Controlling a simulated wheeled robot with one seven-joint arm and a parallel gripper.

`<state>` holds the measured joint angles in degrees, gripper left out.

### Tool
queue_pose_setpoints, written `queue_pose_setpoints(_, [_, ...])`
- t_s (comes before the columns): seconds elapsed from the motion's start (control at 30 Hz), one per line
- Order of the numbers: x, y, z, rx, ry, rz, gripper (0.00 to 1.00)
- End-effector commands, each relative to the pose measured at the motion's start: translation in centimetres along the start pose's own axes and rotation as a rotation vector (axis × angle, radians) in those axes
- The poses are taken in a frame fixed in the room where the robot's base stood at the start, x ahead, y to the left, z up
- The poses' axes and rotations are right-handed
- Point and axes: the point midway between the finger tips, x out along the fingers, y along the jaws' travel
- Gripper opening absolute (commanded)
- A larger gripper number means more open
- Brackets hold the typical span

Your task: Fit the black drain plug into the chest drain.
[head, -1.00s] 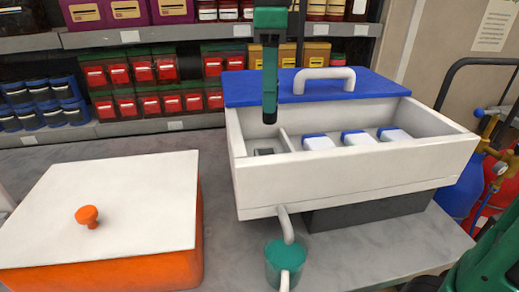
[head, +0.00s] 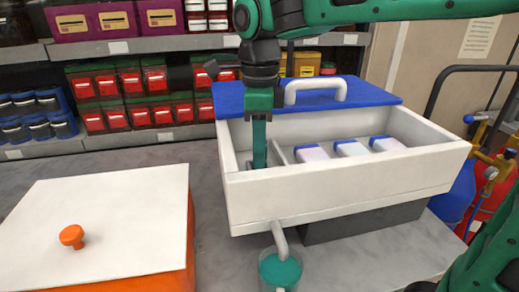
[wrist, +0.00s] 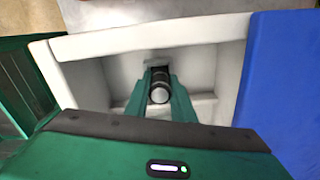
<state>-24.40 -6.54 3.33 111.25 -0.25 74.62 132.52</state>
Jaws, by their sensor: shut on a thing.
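The white chest (head: 345,195) stands on the counter with its blue lid (head: 235,100) pushed to the back. My gripper (head: 259,160) reaches straight down into the narrow left compartment; it also shows in the wrist view (wrist: 160,97). Its fingers are shut on the black drain plug (wrist: 160,87), a short dark cylinder with a paler end. In the head view the plug is hidden by the fingers and the chest's front wall. A dark patch shows just beyond the plug in the wrist view. I cannot tell whether the plug is seated in the drain.
White blocks with blue tops (head: 350,149) lie right of the divider (head: 279,154). A bent spout (head: 279,238) hangs over a green-filled cup (head: 280,270). An orange box with a white lid (head: 110,220) stands left. Shelves with red-labelled jars stand behind.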

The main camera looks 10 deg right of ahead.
Motion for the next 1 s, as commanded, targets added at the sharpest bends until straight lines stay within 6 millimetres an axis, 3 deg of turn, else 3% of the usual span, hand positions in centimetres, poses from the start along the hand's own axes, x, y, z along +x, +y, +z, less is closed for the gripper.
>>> queue_pose_setpoints(0.13, [0.0,0.0,0.0,0.001,0.000,0.000,0.00])
queue_pose_setpoints(0.17, [0.0,0.0,0.0,0.001,0.000,0.000,0.29])
queue_pose_setpoints(0.2, [0.0,0.0,0.0,0.001,0.000,0.000,0.39])
queue_pose_setpoints(0.23, [0.0,0.0,0.0,0.001,0.000,0.000,0.41])
queue_pose_setpoints(0.63, [-0.8,-0.1,0.0,0.001,-0.002,-0.002,0.41])
queue_pose_setpoints(1.0, [-7.5,-0.1,0.0,0.003,-0.003,-0.002,0.41])
